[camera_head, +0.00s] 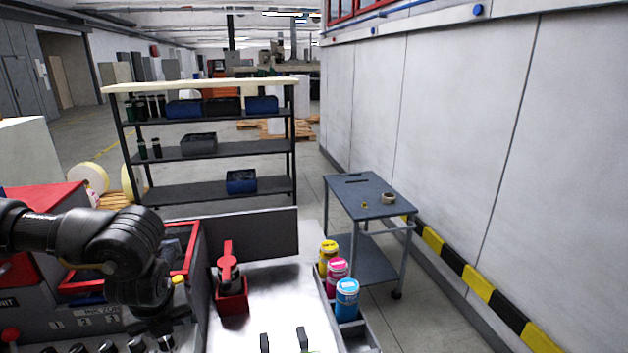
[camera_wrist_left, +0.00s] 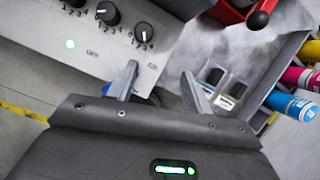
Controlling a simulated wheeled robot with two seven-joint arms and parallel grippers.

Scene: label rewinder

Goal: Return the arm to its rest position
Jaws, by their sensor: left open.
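My left arm (camera_head: 110,245) comes in from the left in the head view, bent downward over the machine's front. My right arm cannot be made out.
A red holder (camera_head: 232,297) stands on the metal tabletop (camera_head: 285,290). Yellow, magenta and blue bottles (camera_head: 347,298) stand in a tray to its right. Two small dark pieces (camera_head: 302,339) are at the bottom edge, unclear. A grey cart (camera_head: 352,190) and shelf (camera_head: 215,190) stand beyond.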

